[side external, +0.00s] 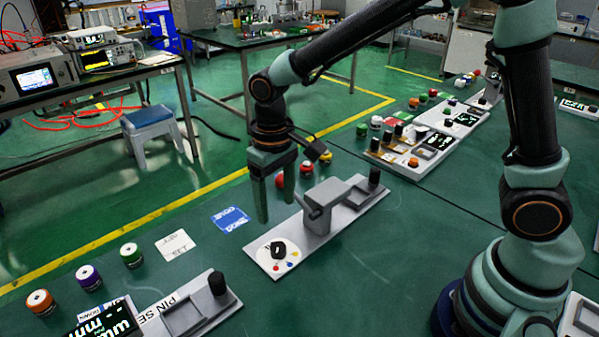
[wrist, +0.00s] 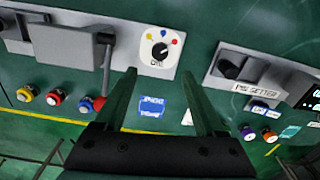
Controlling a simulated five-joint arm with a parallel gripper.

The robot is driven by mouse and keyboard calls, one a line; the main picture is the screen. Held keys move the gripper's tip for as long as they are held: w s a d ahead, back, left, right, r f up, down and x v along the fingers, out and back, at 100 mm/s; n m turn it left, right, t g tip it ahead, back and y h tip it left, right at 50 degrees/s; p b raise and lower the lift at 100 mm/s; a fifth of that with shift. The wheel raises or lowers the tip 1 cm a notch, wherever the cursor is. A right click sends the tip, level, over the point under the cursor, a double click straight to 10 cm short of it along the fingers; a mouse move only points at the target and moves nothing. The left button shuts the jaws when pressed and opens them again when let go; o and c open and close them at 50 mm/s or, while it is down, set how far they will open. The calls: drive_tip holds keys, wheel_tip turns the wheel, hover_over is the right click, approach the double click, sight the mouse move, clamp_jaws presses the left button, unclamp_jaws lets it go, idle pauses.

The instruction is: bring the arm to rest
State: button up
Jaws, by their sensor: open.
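The blue card (side external: 230,219) lies left of the gripper in the side view and shows between the fingers in the wrist view (wrist: 151,106). My arm reaches in from the right.
The panel carries a grey block with a lever (side external: 322,207) and a black knob (side external: 375,176). Red and yellow buttons (side external: 307,168) stand just behind the gripper. Orange (side external: 40,302), purple and green buttons and a white card (side external: 176,245) lie left. Another panel (side external: 185,312) is at the front.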

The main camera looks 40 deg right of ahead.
drive_tip(key=shift+r, duration=0.35)
drive_tip(key=s+d+r+t, duration=0.2)
drive_tip(key=s+d+r, duration=0.2)
drive_tip(key=d, duration=0.3)
drive_tip(key=s+d+r+m+t, duration=0.1)
drive_tip(key=s+d+r+t, duration=0.2)
drive_tip(key=s+d+r, duration=0.2)
wheel_tip(320, 180, up, 2)
drive_tip(key=shift+s+d+r+t, duration=0.15)
drive_tip(key=shift+d+t, duration=0.15)
drive_tip(key=shift+d, duration=0.7)
